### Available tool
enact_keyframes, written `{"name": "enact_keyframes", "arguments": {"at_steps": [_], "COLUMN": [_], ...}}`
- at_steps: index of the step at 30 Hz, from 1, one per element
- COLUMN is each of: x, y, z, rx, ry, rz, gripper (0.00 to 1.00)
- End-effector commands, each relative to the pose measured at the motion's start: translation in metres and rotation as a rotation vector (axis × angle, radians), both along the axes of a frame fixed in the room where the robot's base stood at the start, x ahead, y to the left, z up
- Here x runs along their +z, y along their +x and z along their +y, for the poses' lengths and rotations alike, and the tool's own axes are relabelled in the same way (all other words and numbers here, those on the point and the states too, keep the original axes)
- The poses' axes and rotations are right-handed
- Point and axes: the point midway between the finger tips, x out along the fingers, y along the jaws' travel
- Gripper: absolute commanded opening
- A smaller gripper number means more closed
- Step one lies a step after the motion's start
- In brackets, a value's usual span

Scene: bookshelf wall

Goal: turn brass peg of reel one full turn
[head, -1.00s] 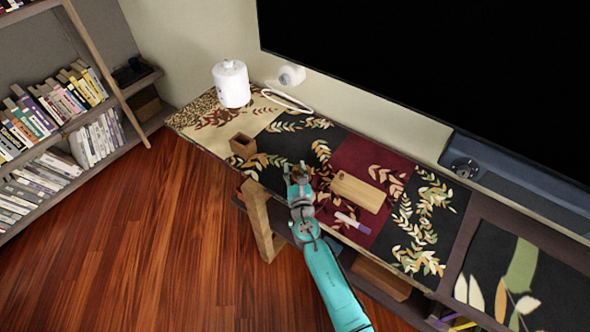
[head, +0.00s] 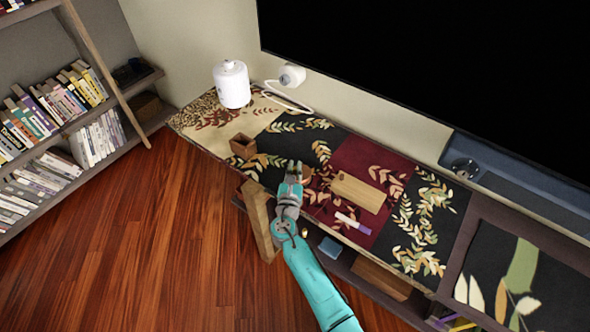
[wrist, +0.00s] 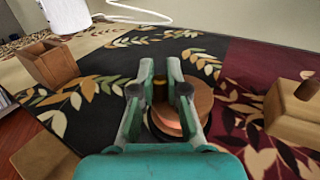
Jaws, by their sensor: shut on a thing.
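My gripper (head: 295,165) is over the dark part of the patterned runner. In the wrist view the gripper (wrist: 160,88) is shut on the brass peg (wrist: 160,91), a small piece showing between the fingertips. The wooden reel (wrist: 198,106) is a round copper-brown disc under and to the right of the fingers. Part of the reel is hidden by the right finger. In the head view only a small brown edge of the reel (head: 307,171) shows beside the gripper.
A wooden cup (head: 243,147) stands to the left and a flat wooden block (head: 358,192) lies to the right. A purple-and-white marker (head: 352,223) lies near the front edge. A white canister (head: 231,84) stands at the back left. A black screen (head: 440,75) hangs behind.

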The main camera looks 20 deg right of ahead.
Motion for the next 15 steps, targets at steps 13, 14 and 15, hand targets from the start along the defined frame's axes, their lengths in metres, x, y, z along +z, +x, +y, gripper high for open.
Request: {"name": "enact_keyframes", "arguments": {"at_steps": [13,14,15], "x": [0.0011,0.0017,0.0013], "y": [0.0109,0.0116,0.0120], "z": [-0.0012,-0.0016,-0.0025], "rx": [-0.421,-0.449,-0.484], "ry": [-0.001,0.000,0.000], "rz": [0.000,0.000,0.000], "gripper": [0.00,0.00,0.00]}}
